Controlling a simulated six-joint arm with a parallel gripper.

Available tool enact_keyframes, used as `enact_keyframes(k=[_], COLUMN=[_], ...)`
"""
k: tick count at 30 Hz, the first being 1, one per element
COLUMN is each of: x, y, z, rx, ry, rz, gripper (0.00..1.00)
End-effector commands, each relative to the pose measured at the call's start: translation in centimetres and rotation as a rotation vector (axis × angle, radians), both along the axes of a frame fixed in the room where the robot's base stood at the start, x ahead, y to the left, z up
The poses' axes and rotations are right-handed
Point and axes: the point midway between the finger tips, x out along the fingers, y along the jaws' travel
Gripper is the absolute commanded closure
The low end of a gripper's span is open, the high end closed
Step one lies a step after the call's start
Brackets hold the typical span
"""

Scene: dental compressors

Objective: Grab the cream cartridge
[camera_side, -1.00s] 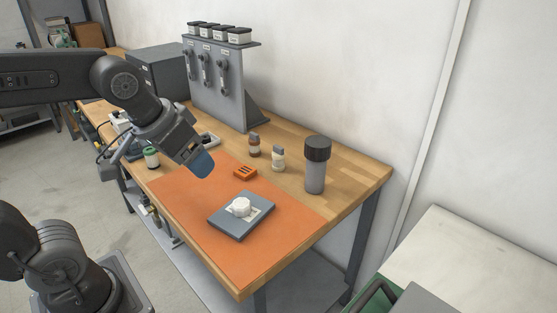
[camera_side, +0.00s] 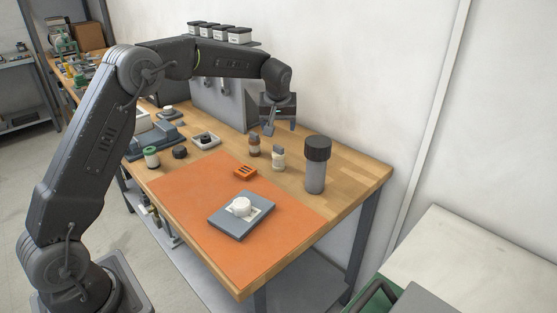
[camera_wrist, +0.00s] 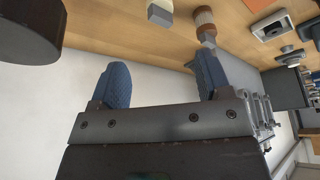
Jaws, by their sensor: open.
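The cream cartridge (camera_side: 278,160) stands upright on the wooden table behind the orange mat, with a grey top. It also shows at the top edge of the wrist view (camera_wrist: 160,11), partly cut off. My gripper (camera_side: 281,128) is open, with nothing between its blue padded fingers, which also show in the wrist view (camera_wrist: 160,75). In the side view it hangs above and behind the cartridge, apart from it.
A brown cartridge (camera_side: 254,147) stands just left of the cream one. A tall dark-capped grey cylinder (camera_side: 315,172) stands to the right. An orange block (camera_side: 245,173) and a grey plate with a white part (camera_side: 226,222) are in front. A grey rack (camera_side: 232,104) stands behind.

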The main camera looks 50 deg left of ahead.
Motion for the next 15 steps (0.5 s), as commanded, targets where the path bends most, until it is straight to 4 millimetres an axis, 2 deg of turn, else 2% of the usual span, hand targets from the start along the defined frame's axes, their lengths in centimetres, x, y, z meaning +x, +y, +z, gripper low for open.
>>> enact_keyframes(k=[5,12,15], x=[0.7,1.9,2.2], y=[0.7,1.9,2.2], z=[-2.3,-6.5,-7.6], rx=[0.000,-0.001,-0.001], ry=[0.004,0.002,0.002], rz=[0.007,0.005,0.005], gripper=[0.29,0.29,0.29])
